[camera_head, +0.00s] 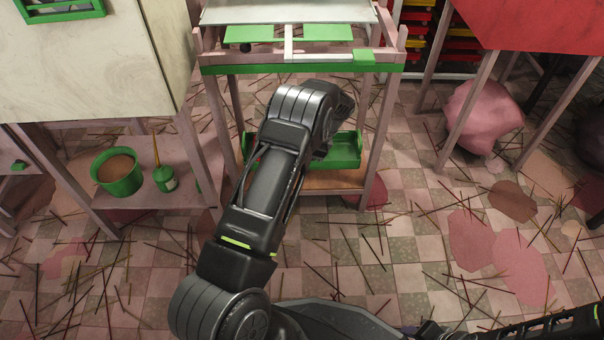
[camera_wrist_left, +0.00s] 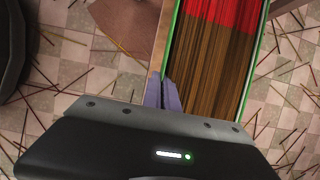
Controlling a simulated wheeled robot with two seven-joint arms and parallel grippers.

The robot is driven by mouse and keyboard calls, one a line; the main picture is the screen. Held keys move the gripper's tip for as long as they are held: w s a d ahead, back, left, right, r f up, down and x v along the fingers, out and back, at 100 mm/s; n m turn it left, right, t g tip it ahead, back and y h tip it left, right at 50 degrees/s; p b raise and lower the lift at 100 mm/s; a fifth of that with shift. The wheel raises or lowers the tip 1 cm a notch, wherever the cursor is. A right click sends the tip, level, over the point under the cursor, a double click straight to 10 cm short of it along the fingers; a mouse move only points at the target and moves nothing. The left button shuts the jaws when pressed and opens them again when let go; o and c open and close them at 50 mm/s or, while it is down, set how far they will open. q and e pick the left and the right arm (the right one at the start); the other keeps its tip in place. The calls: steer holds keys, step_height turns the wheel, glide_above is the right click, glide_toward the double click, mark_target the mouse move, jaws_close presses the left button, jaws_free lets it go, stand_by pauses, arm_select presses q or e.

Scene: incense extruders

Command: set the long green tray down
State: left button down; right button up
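The long green tray (camera_head: 345,152) is low inside the wooden stand, just over or on its lower shelf; I cannot tell if it touches. My arm hides its middle in the head view. In the left wrist view the tray (camera_wrist_left: 262,45) holds a bundle of brown incense sticks (camera_wrist_left: 205,75) with red ends. My left gripper (camera_wrist_left: 162,92) has its fingers close together on the tray's near left wall, shut on it. In the head view my left gripper is hidden behind its own arm.
The wooden stand (camera_head: 384,125) has legs on both sides and a lower shelf (camera_head: 330,182). A pink sack (camera_head: 482,115) sits at right. Loose sticks litter the tiled floor.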

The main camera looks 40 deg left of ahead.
arm_select(q)
step_height(320, 180, down, 2)
steer(key=shift+f, duration=0.1)
step_height(320, 180, down, 5)
steer(key=b, duration=0.3)
stand_by(0.3)
steer(key=c, duration=1.7)
jaws_free()
